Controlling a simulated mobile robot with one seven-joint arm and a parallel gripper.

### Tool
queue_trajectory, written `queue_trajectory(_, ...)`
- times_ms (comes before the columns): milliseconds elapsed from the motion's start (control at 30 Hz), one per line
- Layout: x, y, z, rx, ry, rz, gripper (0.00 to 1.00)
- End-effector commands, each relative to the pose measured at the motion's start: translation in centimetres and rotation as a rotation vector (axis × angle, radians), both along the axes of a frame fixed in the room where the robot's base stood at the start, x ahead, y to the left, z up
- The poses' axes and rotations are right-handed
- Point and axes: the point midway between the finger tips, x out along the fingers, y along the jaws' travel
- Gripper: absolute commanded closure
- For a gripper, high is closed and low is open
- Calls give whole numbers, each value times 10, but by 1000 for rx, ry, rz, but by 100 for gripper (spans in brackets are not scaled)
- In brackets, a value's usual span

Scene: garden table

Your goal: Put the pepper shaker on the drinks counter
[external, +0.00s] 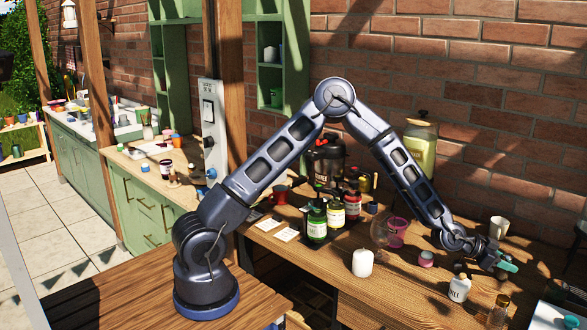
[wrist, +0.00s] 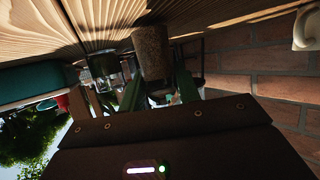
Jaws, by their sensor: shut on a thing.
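My gripper (external: 506,265) is low over the right part of the wooden table, its green fingers pointing right. In the wrist view the fingers (wrist: 158,92) are shut on a brown, speckled cylinder (wrist: 150,48), which looks like the pepper shaker. The wrist view is upside down, with the tabletop at the top. I cannot tell whether the shaker touches the table. In the external view I cannot make the shaker out at the fingers. Which surface is the drinks counter is not labelled; a green-fronted counter (external: 135,177) stands at the left.
A white salt jar (external: 459,289) and a small brown-capped bottle (external: 499,311) stand in front of my gripper. A white mug (external: 499,227) is behind it. A white candle (external: 362,263), a pink jar (external: 397,232) and several sauce jars stand farther left. A brick wall (external: 490,130) bounds the back.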

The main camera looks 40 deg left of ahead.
Motion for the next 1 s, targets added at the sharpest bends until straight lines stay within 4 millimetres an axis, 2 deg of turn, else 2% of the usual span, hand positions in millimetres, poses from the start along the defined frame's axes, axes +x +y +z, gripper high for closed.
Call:
queue_trajectory(167,0,0,-3,1,1,-1,92)
queue_trajectory(200,0,0,-3,0,0,0,60)
queue_trajectory(267,0,0,-3,1,1,0,48)
queue_trajectory(300,0,0,-3,0,0,0,46)
queue_trajectory(667,-1,2,1,0,0,0,46)
queue_trajectory(1000,-25,40,20,1,-2,1,46)
